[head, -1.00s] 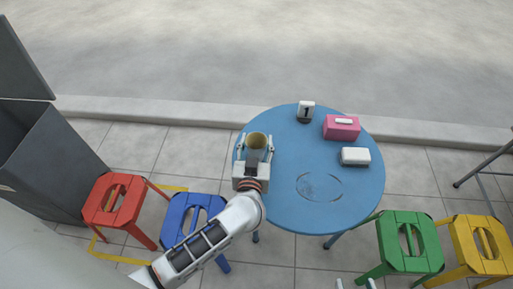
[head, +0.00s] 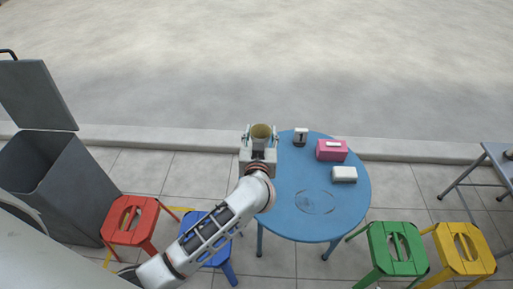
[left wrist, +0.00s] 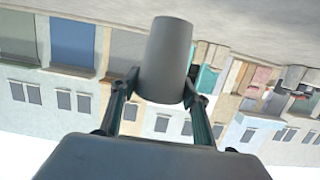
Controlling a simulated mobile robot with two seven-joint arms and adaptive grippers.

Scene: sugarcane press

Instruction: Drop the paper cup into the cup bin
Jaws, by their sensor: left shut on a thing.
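The paper cup (head: 261,131) is held upright in my left gripper (head: 261,139), above the left edge of the blue round table. My right gripper is not in view.
The blue table (head: 330,215) holds a number block (head: 300,137), a pink box (head: 331,150) and a white box (head: 344,174). Red (head: 131,221) and blue (head: 208,228) stools stand between bin and table. Green (head: 397,248) and yellow (head: 463,246) stools stand at the right.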

